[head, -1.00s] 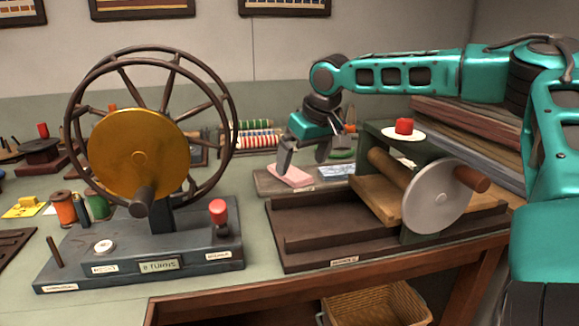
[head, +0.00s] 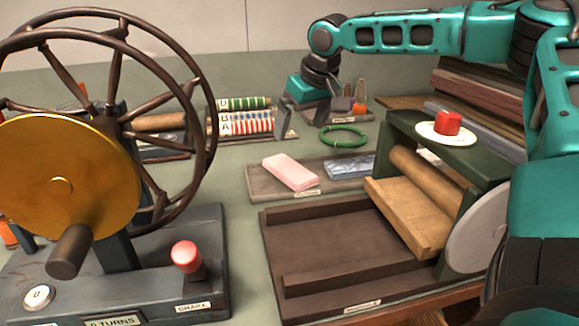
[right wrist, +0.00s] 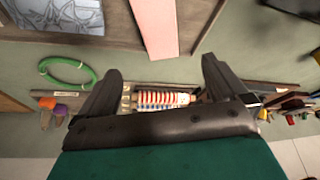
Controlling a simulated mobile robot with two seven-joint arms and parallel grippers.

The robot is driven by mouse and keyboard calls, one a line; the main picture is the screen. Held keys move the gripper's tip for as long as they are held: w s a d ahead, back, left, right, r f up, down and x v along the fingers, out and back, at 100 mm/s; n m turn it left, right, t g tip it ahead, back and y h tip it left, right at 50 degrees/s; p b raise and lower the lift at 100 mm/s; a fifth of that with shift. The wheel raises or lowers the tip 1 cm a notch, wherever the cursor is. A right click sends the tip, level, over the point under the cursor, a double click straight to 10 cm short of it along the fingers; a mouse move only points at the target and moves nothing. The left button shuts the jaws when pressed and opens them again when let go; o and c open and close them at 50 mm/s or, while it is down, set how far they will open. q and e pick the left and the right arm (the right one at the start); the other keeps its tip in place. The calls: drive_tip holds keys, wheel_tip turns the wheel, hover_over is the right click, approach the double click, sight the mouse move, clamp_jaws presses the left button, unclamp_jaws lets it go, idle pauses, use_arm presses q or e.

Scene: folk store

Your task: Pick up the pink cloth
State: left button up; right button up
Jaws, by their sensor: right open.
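The pink cloth (head: 290,172) lies folded and flat at the left end of a shallow grey-brown tray (head: 262,185) on the bench. In the right wrist view the pink cloth (right wrist: 157,25) shows at the top centre, beyond the fingertips and apart from them. My right gripper (head: 303,120) is open and empty. In the head view it appears behind the cloth; its exact height over the bench is hard to judge. Its two dark fingers (right wrist: 158,78) are spread wide in the right wrist view. My left gripper is not in view.
A blue-grey patterned cloth (head: 350,167) lies beside the pink one. A green ring (head: 343,136) and a rack of coloured spools (head: 245,122) are behind. A roller press (head: 410,200) stands right, a large wheel device (head: 110,170) left. Bare bench shows around the tray's left.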

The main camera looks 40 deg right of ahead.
drive_tip(key=b, duration=0.2)
hover_over(288, 166)
drive_tip(key=s, duration=0.3)
drive_tip(key=f, duration=0.7)
drive_tip(key=shift+w+a, duration=0.2)
drive_tip(key=shift+w, duration=0.05)
drive_tip(key=x, duration=0.1)
drive_tip(key=b+x, duration=0.1)
drive_tip(key=x, duration=0.2)
drive_tip(key=shift+s+f+b, duration=0.2)
drive_tip(key=shift+f+b, duration=0.1)
drive_tip(key=shift+b, duration=0.1)
drive_tip(key=shift+w+d+f, duration=0.1)
drive_tip(key=shift+w+f, duration=0.05)
drive_tip(key=shift+f, duration=0.1)
drive_tip(key=c, duration=1.2)
